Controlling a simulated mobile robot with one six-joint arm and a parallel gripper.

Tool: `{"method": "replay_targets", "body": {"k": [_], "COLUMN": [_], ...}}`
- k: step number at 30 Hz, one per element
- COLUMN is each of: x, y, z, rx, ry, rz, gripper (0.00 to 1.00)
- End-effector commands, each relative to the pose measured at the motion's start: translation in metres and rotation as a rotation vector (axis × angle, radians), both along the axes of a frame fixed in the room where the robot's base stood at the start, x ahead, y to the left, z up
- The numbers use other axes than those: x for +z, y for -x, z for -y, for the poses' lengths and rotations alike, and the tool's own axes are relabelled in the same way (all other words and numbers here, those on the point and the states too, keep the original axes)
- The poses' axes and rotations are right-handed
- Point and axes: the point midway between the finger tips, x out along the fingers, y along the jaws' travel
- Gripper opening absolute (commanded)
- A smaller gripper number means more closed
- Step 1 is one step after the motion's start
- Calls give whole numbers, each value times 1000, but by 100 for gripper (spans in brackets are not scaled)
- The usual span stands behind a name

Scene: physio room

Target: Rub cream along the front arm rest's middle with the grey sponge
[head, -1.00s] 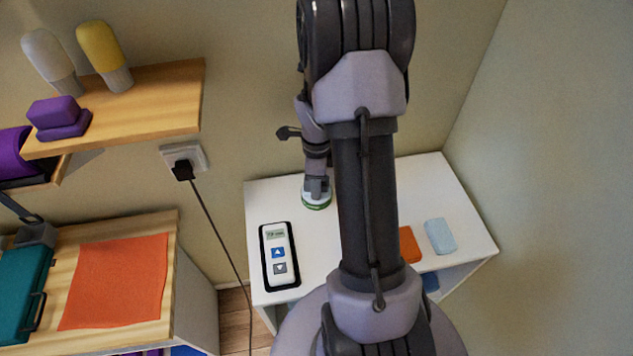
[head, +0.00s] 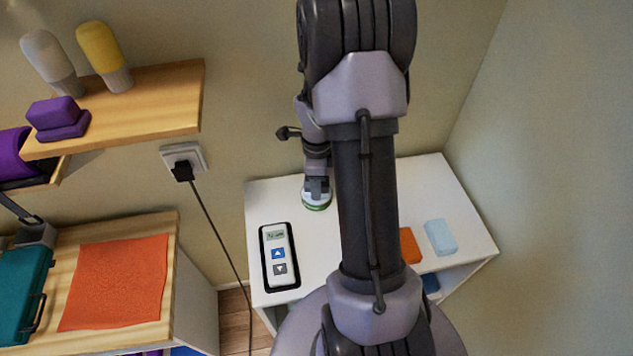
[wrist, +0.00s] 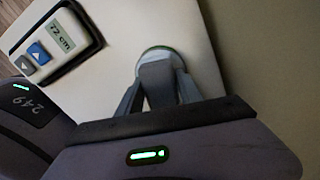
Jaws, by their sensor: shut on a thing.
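My gripper (head: 316,188) is over the white table and points down. It is shut on a grey block, the grey sponge (wrist: 158,82), which shows between the fingers in the wrist view. Right below is a low round white tub with a green edge (head: 316,206), also in the wrist view (wrist: 152,54). The sponge is at or over this tub; I cannot tell whether it touches what is inside, as the sponge and fingers cover most of it. I cannot make out any arm rest in either view.
The white table (head: 350,290) bears a handset with a display (head: 278,256) at the left, and an orange block (head: 409,246) and a light blue block (head: 440,237) at the right. A wooden cabinet (head: 165,250) and a shelf (head: 170,95) stand left. Walls close in behind and right.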

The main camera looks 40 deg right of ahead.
Motion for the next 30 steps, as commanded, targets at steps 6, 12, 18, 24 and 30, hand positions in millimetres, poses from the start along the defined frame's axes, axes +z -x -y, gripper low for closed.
{"method": "replay_targets", "body": {"k": [6,12,18,24,30], "x": [29,51,68,66,66], "y": [-1,-1,-1,-1,-1], "z": [1,1,1,1,1], "rx": [-1,-1,1,0,0], "ry": [1,2,2,1,2], "rz": [3,3,3,3,3], "gripper": [11,11,11,11,11]}}
